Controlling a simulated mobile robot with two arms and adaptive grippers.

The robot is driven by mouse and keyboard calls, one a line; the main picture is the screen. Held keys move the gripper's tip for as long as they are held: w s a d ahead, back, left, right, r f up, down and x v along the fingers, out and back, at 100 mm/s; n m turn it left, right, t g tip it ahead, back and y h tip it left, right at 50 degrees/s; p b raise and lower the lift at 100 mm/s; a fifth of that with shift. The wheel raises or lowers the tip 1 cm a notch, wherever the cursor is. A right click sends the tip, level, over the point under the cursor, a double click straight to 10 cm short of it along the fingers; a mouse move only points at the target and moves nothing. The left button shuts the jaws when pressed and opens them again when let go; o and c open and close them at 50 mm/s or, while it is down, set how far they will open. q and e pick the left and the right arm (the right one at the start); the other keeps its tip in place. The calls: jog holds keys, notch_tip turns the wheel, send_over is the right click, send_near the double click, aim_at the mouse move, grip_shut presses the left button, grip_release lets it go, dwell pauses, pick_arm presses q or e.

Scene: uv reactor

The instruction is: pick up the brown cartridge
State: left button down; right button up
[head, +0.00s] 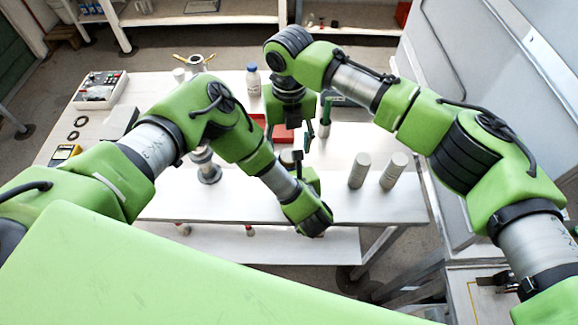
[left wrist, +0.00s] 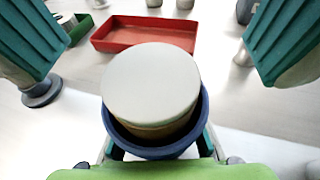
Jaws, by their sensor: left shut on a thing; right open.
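The brown cartridge (left wrist: 152,85) stands out in the left wrist view as a thick cylinder with a pale flat top and a brownish side. Its lower part sits inside a dark blue ring or cup (left wrist: 155,150). My left gripper (head: 299,172) is shut on the cartridge, with its fingers largely hidden. In the head view only a small part of the cartridge (head: 287,158) shows. My right gripper (head: 289,134) is open and points down just beyond my left gripper. Teal ribbed finger parts flank the cartridge in the left wrist view; I cannot tell whose they are.
A red tray (left wrist: 140,35) lies beyond the cartridge. Two pale cylinders (head: 360,170) (head: 394,171) stand on the white table (head: 240,204) at the right. A blue-capped bottle (head: 253,80), a metal stand (head: 208,168) and a white box (head: 101,90) are farther left.

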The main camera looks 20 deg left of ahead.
notch_tip(320, 180, down, 2)
jog(key=shift+f, duration=0.15)
grip_shut()
notch_tip(320, 180, up, 18)
dwell(0.6)
pick_arm(q)
jog(key=c, duration=1.6)
grip_release()
jog(key=shift+o, duration=0.2)
